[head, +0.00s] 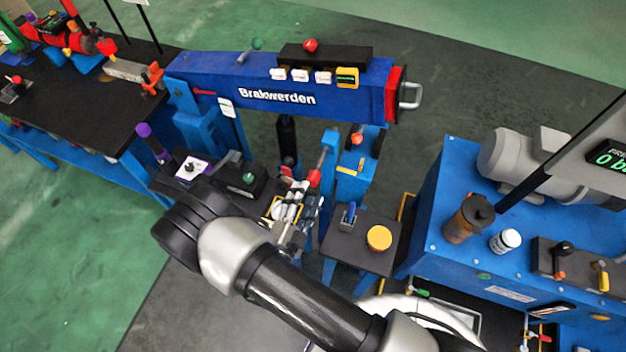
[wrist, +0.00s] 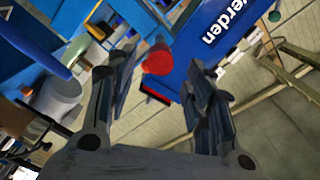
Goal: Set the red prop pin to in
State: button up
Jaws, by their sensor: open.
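A red knob (head: 314,178), which I take to be the red prop pin, sits at the lower end of a blue bar under the blue boom (head: 225,82). A round red end (wrist: 157,60) shows between my fingers in the wrist view and seems to be the same part. My gripper (head: 300,192) is open just below and beside the knob in the head view; it also shows in the wrist view (wrist: 163,78). The fingers are on either side of the red end in the picture, with no clear contact. Whether the pin is in or out cannot be told.
A black plate with a yellow button (head: 379,238) and a blue switch (head: 348,214) stands right of my gripper. A small black box with a green knob (head: 248,178) is to the left. A blue cabinet (head: 440,215) fills the right.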

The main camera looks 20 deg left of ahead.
aim_at(312, 184)
jog(key=w, duration=0.6)
jog(key=shift+d+b, duration=0.2)
jog(key=shift+b, duration=0.15)
jog(key=shift+c, duration=0.3)
grip_shut()
